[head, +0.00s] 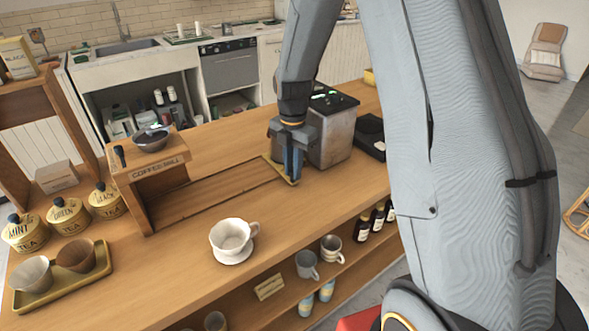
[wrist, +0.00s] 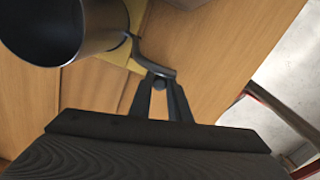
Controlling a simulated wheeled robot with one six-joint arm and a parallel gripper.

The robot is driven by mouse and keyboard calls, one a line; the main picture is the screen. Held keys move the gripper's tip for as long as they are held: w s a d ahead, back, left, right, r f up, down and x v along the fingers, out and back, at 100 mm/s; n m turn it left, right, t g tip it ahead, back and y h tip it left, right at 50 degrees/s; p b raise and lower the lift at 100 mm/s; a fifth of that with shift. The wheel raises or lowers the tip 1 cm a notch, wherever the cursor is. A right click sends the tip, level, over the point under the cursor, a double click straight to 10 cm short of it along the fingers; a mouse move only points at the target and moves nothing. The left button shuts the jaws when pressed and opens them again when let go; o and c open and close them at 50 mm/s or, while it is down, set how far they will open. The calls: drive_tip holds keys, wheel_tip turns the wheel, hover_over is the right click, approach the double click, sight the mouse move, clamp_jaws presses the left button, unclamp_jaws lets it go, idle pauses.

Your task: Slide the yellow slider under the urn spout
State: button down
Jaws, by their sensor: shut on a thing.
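The yellow slider (head: 288,178) shows as a small yellow edge at the right end of the wooden track (head: 215,194), at the foot of my gripper (head: 292,178). In the wrist view, part of its yellow plate (wrist: 116,51) lies beside a dark, round, hollow part (wrist: 60,30). The metal urn (head: 332,135) stands right behind my gripper. I cannot make out its spout; my gripper and wrist cover that area.
The coffee mill stand (head: 150,168) is at the track's left end. A white cup (head: 231,236) stands in front of the track. Tea tins (head: 67,212) and a tray with cups (head: 62,285) are at left. A black device (head: 371,137) is right of the urn.

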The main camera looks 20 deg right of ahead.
drive_tip(key=shift+w+d+r, duration=0.1)
drive_tip(key=shift+d, duration=0.1)
drive_tip(key=c, duration=1.7)
unclamp_jaws()
drive_tip(key=shift+d, duration=0.2)
drive_tip(key=shift+o, duration=0.2)
drive_tip(key=shift+a, duration=0.15)
drive_tip(key=shift+r, duration=0.15)
wheel_tip(320, 180, up, 8)
drive_tip(key=shift+f+b, duration=0.25)
drive_tip(key=shift+b, duration=0.8)
drive_tip(key=s+f+m+t, duration=0.1)
drive_tip(key=s+f+m, duration=0.2)
drive_tip(key=s+m, duration=1.7)
drive_tip(key=a+m, duration=0.1)
drive_tip(key=m, duration=0.3)
drive_tip(key=shift+s+m, duration=0.25)
drive_tip(key=shift+m, duration=0.05)
